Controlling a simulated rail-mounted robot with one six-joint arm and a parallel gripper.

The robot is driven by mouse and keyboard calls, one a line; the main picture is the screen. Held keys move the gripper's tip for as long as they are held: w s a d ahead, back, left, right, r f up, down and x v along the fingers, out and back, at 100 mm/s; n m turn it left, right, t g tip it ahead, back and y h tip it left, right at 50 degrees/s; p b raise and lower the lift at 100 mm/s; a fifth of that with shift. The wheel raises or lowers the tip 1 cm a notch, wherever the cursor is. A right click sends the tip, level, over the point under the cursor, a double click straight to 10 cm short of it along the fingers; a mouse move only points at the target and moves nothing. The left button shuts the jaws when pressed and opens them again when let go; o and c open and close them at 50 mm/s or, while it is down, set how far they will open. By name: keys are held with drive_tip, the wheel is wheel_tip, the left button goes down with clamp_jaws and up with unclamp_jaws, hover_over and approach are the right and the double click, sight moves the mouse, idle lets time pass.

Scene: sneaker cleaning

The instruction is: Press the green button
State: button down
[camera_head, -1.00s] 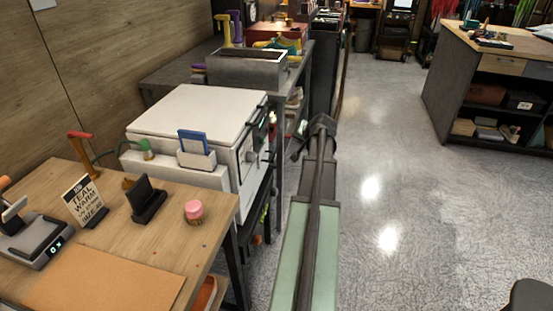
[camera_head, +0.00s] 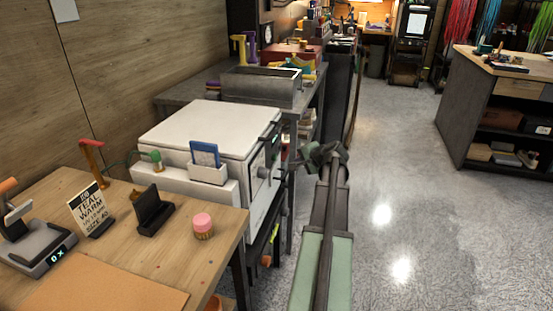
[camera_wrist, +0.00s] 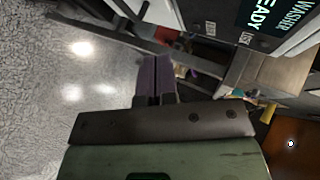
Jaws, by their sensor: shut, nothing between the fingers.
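The white box-shaped machine (camera_head: 205,130) stands beyond the wooden table, its front panel facing right. No green button can be clearly made out on that panel in the head view. In the wrist view, part of the machine (camera_wrist: 225,15) shows at the top right, with a dark display (camera_wrist: 270,15) in teal letters and small labels below it. My gripper (camera_wrist: 154,75) is shut and empty, its purple-grey fingers together, apart from the panel. In the head view my gripper is small and dark, at the arm's far end just right of the machine's front.
The wooden table (camera_head: 135,245) at the near left holds a sign (camera_head: 90,212), a black stand (camera_head: 154,210), a pink-topped jar (camera_head: 203,226) and a scale. A grey bench with a metal bin (camera_head: 262,88) stands behind the machine. The floor (camera_head: 415,190) to the right is clear.

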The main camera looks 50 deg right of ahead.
drive_tip(key=shift+w+a, duration=0.3)
drive_tip(key=shift+w, duration=0.4)
drive_tip(key=shift+w+a, duration=0.35)
drive_tip(key=shift+w, duration=0.3)
drive_tip(key=shift+w+a, duration=0.3)
drive_tip(key=shift+w, duration=0.4)
idle(0.4)
drive_tip(key=shift+w+a, duration=0.15)
drive_tip(key=shift+w, duration=0.25)
drive_tip(key=shift+w+a, duration=0.2)
drive_tip(key=shift+w, duration=0.25)
idle(0.5)
idle(0.4)
drive_tip(key=shift+s+d, duration=0.35)
drive_tip(key=shift+s, duration=0.5)
drive_tip(key=s, duration=0.1)
drive_tip(key=s+d, duration=0.1)
drive_tip(key=s, duration=0.1)
drive_tip(key=s+d, duration=0.1)
drive_tip(key=shift+s, duration=0.25)
